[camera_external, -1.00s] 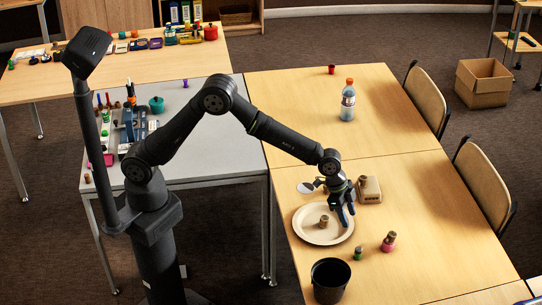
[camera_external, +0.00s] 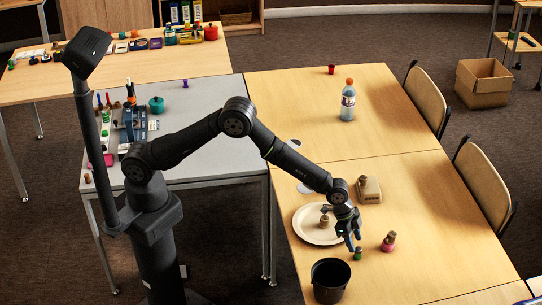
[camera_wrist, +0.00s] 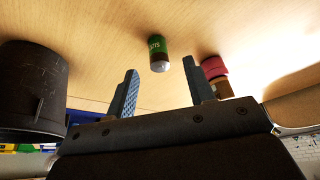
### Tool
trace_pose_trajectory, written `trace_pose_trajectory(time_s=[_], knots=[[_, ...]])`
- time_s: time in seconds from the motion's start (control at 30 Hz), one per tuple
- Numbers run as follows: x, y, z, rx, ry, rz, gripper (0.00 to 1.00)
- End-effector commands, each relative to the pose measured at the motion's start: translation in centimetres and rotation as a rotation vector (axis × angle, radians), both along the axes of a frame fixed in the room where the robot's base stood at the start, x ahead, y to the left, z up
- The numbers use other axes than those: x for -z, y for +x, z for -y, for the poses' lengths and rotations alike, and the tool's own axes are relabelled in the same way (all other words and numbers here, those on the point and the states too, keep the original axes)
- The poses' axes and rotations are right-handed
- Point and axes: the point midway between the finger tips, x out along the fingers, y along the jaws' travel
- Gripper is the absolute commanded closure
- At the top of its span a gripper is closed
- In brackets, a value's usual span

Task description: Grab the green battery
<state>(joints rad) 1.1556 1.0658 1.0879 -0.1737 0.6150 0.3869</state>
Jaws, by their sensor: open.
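The green battery (camera_wrist: 158,52) stands on the wooden table, with a dark band and a pale end showing in the wrist view. It also shows in the external view (camera_external: 358,254), just below my gripper. My gripper (camera_external: 353,242) is open and empty, its fingers pointing down close to the battery. In the wrist view the battery lies ahead of my gripper (camera_wrist: 158,84) and between the lines of its two blue-padded fingers. I cannot tell whether the fingertips reach down beside it.
A black bin (camera_external: 330,279) is at the lower left. A beige plate (camera_external: 303,231) holding a brown piece (camera_external: 324,221) is at the left. The table to the right is clear.

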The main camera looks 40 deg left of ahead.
Motion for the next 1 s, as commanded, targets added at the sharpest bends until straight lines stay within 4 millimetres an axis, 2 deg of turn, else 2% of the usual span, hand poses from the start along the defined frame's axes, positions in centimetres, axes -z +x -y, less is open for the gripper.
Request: trace_pose_trajectory(time_s=[0.4,0.73,0.9,1.0], knots=[[4.2,0.2,2.1,0.0,0.0,0.0,0.51],[4.5,0.2,2.4,0.0,-0.002,0.001,0.51],[4.5,0.2,2.3,0.0,-0.002,0.001,0.85],[4.5,0.2,2.3,0.0,-0.002,0.001,1.0]])
